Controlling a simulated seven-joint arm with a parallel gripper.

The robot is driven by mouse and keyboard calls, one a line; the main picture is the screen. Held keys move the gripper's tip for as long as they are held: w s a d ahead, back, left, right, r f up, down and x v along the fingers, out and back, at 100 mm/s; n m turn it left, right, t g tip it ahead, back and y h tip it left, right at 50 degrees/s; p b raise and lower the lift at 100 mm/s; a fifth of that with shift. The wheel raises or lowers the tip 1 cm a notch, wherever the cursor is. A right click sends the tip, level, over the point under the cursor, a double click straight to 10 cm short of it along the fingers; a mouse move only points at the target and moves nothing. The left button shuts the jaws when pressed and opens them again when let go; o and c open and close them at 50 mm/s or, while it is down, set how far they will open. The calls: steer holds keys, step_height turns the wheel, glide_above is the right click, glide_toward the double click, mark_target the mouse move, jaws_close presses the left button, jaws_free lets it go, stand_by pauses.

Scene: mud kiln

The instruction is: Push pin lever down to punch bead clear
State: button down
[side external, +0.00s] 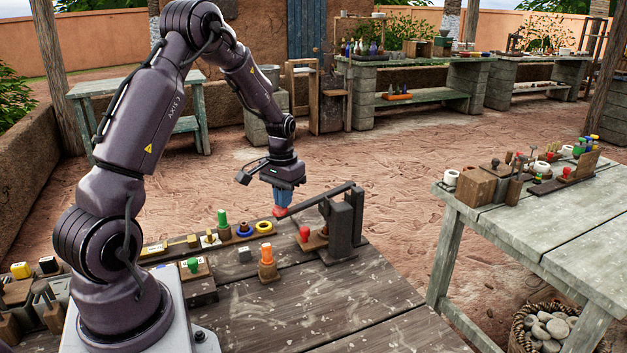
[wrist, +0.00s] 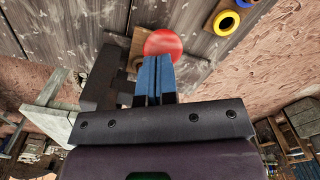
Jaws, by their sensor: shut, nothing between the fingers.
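The pin lever (side external: 318,200) is a long dark bar on a dark upright post (side external: 345,222) at the bench's right end. It slopes down leftward to a red knob (side external: 279,212). My gripper (side external: 281,206) has blue fingers, closed together with nothing between them. Their tips are at the red knob from above; exact contact is unclear. In the wrist view the shut fingers (wrist: 155,62) partly overlap a red round shape (wrist: 163,42), which looks like the knob. A small red piece (side external: 304,233) stands by a wooden block beside the post; I cannot tell if it is the bead.
Left of the lever are a yellow ring (side external: 264,227), a blue ring (side external: 244,230), a green peg (side external: 222,219) and an orange peg (side external: 267,256). The bench front (side external: 330,300) is clear. Another table (side external: 560,220) stands apart at right.

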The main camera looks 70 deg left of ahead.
step_height(320, 180, up, 14)
steer(key=shift+r, duration=0.25)
stand_by(1.3)
steer(key=s+d+r+m+t, duration=0.2)
steer(key=s+d, duration=0.2)
steer(key=d, duration=0.5)
steer(key=s+d+r+m+t, duration=0.1)
steer(key=s+d, duration=0.3)
steer(key=d, duration=0.4)
steer(key=s+d+r+m+t, duration=0.2)
steer(key=s+d, duration=0.3)
steer(key=d, duration=0.4)
steer(key=shift+d+r+m+t, duration=0.3)
steer(key=shift+r+m, duration=0.2)
steer(key=shift+r, duration=0.35)
